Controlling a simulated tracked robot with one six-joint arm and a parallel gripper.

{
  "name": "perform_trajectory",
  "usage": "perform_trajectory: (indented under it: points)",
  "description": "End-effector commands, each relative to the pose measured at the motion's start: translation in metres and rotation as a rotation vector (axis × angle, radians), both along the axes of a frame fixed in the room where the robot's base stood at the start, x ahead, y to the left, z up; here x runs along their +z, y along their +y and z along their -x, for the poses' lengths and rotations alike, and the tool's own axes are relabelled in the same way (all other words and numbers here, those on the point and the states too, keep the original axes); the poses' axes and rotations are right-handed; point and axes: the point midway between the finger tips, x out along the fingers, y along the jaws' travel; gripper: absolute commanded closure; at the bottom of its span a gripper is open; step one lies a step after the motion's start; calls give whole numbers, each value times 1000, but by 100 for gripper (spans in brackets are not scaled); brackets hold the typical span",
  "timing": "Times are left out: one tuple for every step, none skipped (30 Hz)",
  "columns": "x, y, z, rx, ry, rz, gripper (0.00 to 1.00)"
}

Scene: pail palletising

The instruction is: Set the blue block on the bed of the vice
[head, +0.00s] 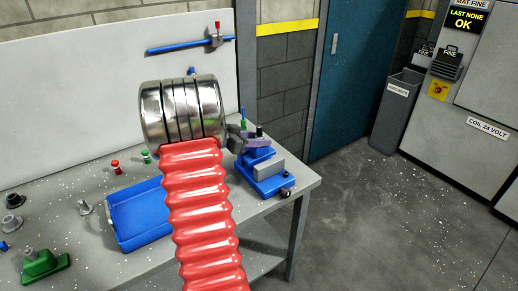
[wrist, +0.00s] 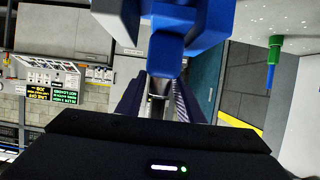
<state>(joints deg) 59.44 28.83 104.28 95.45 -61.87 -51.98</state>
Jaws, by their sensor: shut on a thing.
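My gripper (head: 248,138) is at the right end of the bench, just over the blue vice (head: 267,186) with its grey jaw piece. In the wrist view its two dark fingers are shut on the blue block (wrist: 167,54). The block lies close to larger blue and grey parts, which look like the vice (wrist: 212,22). I cannot tell whether the block touches the vice bed. In the head view my red ribbed arm and steel rings hide part of the bench left of the vice.
A blue tray (head: 138,222) lies on the bench (head: 75,246) left of my arm. Small red and green pieces and a green fixture (head: 43,264) stand around it. A green-and-blue upright tool (head: 242,118) stands close behind my gripper. The floor on the right is clear.

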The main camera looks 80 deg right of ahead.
Motion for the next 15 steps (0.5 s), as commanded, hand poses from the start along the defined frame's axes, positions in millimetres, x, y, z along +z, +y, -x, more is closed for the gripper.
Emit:
perform_trajectory:
  points:
    - [1,0,0,0,0,1,100]
    - [1,0,0,0,0,1,100]
    - [0,0,0,0,0,1,100]
    - [-1,0,0,0,0,1,100]
    - [-3,0,0,-1,1,0,100]
    - [-6,0,0,-1,2,0,100]
    - [-10,0,1,-1,1,-1,100]
    - [-14,0,1,-1,1,-1,100]
    - [-19,0,1,-1,1,-1,100]
    - [-23,0,1,-1,2,-2,100]
    - [-27,0,1,-1,2,-2,100]
    - [-30,0,1,-1,2,0,100]
    - [-33,0,1,-1,2,0,100]
    - [-35,0,1,-1,2,0,100]
    - [-36,0,1,-1,1,0,100]
